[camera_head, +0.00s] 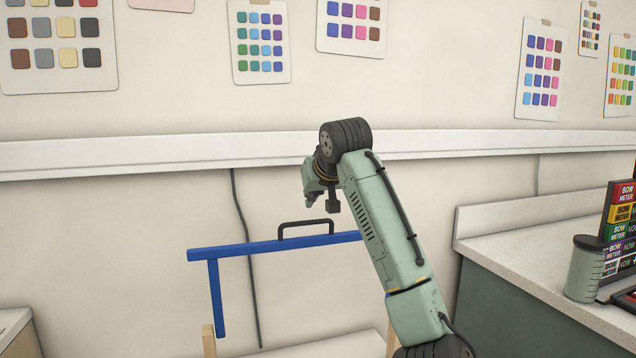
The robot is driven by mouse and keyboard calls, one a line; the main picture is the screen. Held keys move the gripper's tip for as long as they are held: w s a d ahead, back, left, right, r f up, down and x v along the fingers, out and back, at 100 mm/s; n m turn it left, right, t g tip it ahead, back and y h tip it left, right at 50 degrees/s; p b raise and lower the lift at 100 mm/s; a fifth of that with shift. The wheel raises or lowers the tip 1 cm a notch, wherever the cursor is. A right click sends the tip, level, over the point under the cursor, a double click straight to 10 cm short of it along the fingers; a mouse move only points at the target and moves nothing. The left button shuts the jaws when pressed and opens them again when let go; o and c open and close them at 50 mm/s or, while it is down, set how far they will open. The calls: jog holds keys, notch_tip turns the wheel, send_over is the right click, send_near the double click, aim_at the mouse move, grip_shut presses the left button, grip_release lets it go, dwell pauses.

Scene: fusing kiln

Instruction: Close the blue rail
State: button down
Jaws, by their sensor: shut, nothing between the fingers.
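The blue rail (245,249) runs level across the middle of the view. A blue post (216,297) hangs down from its left end. A dark arched handle (306,224) stands on top of the rail. My arm hides the rail's right end. My gripper (312,200) is shut and empty. In the picture it is above the handle, apart from it, with its fingers pointing down and to the left. How far it is from the handle in depth is hard to tell.
A counter (560,260) stands at the right, with a green-grey canister (585,270) and a rack of coloured labels (620,225). Wooden posts (209,340) show below the rail. A dark cable (243,220) hangs on the wall behind. The space left of the rail looks clear.

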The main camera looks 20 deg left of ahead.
jog(key=f, duration=0.2)
jog(key=s+p, duration=0.1)
jog(key=shift+s+d+f, duration=0.1)
jog(key=shift+d+f, duration=0.25)
jog(key=shift+f, duration=0.05)
jog(key=shift+d, duration=0.1)
